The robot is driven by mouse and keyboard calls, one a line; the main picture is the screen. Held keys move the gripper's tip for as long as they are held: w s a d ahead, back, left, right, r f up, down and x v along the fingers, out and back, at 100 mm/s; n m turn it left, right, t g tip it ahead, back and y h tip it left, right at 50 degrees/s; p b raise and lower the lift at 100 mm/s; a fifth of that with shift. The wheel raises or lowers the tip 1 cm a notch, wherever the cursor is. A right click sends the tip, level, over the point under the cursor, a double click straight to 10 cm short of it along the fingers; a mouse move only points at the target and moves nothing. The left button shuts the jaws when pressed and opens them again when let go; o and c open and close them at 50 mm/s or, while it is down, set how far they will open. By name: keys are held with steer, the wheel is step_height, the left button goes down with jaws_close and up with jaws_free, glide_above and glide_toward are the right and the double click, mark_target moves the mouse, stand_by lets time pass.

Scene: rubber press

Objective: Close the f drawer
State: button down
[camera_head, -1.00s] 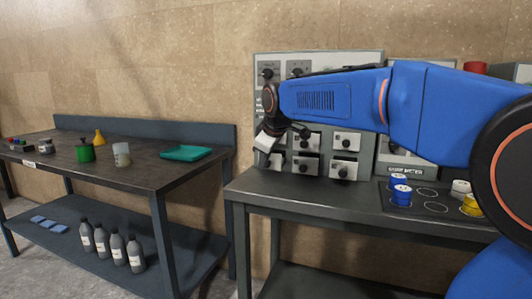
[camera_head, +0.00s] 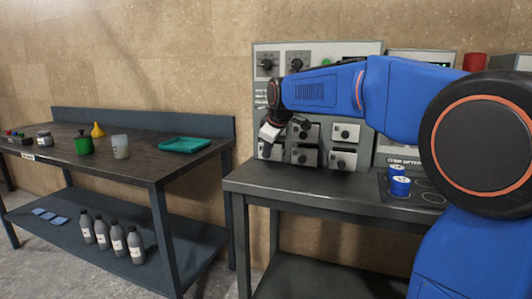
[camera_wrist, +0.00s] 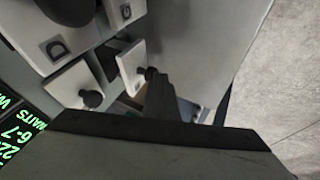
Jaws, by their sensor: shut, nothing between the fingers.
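A grey cabinet (camera_head: 377,80) on the right bench has small light-fronted drawers with black knobs in two rows. They include an upper right drawer (camera_head: 342,129), a lower right drawer (camera_head: 340,155) and a lower left drawer (camera_head: 264,149). The F label cannot be read. In the wrist view a drawer marked D (camera_wrist: 70,40) is legible. A pale drawer front (camera_wrist: 128,62) beside my fingertips stands out from its neighbours. My gripper (camera_head: 271,132) is shut and empty at the left drawers, its dark fingers (camera_wrist: 158,92) at or very near that front's knob; contact is unclear.
Blue cups (camera_head: 399,186) stand on the right bench (camera_head: 300,190); its front part is clear. The left table (camera_head: 140,165) holds a green pot (camera_head: 84,146), a beaker (camera_head: 120,146) and a teal tray (camera_head: 185,145). Green display text (camera_wrist: 15,135) shows in the wrist view.

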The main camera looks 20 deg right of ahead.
steer(key=w+d, duration=0.1)
steer(key=w, duration=0.1)
steer(key=w+d, duration=0.2)
steer(key=shift+w, duration=0.2)
steer(key=shift+d, duration=0.1)
steer(key=shift+w+r, duration=0.1)
